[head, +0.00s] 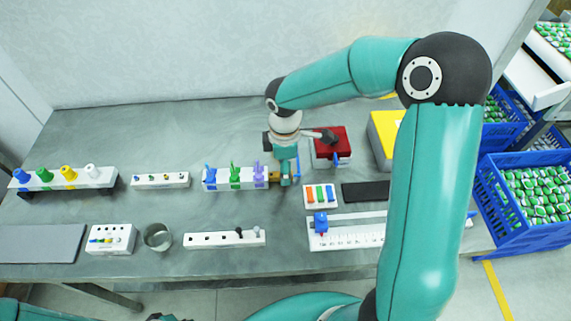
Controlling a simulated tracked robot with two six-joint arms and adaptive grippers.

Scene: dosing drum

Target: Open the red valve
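A white valve block (222,186) at the middle of the table carries blue (210,175), green (235,174) and purple (258,171) handles. I see no clearly red handle on it. A small orange-brown part (274,177) shows at its right end. My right gripper (286,180) points down at that end, close to the orange-brown part; whether it touches is unclear. Its fingers are too small and covered to judge. A dark part of what looks like my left gripper (167,317) is cut off by the bottom edge.
A dark-red-topped box (330,140) and a yellow box (386,132) stand right of my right gripper. Colored vials (320,195), a white scale with a blue slider (345,238), a metal cup (157,237) and racks (65,178) surround the block. Blue crates (490,205) stand at right.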

